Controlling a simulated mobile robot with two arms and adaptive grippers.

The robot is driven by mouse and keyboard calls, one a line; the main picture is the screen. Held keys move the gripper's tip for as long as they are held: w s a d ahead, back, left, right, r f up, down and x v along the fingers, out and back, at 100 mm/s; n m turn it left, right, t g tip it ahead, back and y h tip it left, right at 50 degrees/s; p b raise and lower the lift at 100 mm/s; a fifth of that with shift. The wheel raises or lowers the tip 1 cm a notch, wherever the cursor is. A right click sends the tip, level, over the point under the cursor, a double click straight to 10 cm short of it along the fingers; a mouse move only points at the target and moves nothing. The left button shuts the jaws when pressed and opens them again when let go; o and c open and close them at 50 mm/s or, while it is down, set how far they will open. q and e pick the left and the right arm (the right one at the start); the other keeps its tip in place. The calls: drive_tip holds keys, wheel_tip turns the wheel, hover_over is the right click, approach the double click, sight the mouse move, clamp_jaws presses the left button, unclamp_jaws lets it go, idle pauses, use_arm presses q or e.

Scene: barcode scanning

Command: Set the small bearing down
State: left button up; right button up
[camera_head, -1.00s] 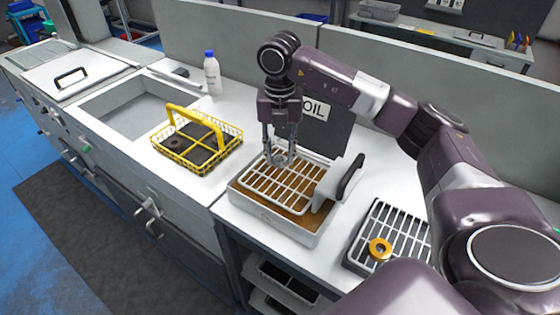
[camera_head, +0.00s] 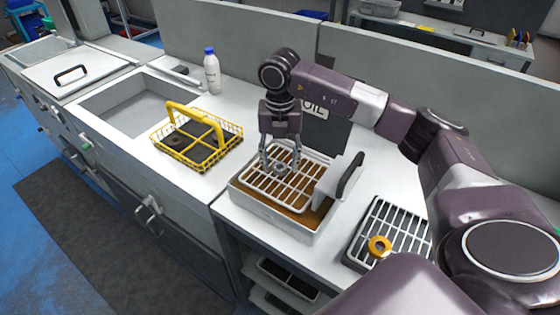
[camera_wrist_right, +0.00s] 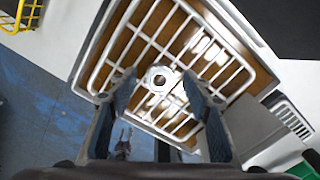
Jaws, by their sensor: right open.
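The small bearing (camera_wrist_right: 158,80) is a pale metal ring with a dark hole. In the right wrist view it shows on the white wire rack (camera_wrist_right: 100,76), between my finger pads. In the head view it is a small grey ring (camera_head: 279,170) at the fingertips. My right gripper (camera_head: 280,163) points down over the rack, its fingers spread on both sides of the bearing. The open fingers also show in the right wrist view (camera_wrist_right: 159,82), apart from the ring. A small grey pronged shape low in that view may be my left gripper (camera_wrist_right: 122,142); its state is unclear.
The rack sits over a brown-filled tray (camera_head: 270,217) with a black-handled white lid (camera_head: 335,183) at its right. A yellow basket (camera_head: 228,143) holds a dark ring. An orange ring (camera_head: 379,246) lies on the right drain rack (camera_head: 405,222). A bottle (camera_head: 212,75) stands behind the basket.

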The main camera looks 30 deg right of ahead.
sight(280, 166)
drive_tip(key=shift+r, duration=0.1)
drive_tip(key=shift+r, duration=0.15)
wheel_tip(280, 166, up, 12)
drive_tip(key=b, duration=0.1)
drive_tip(key=shift+b, duration=0.35)
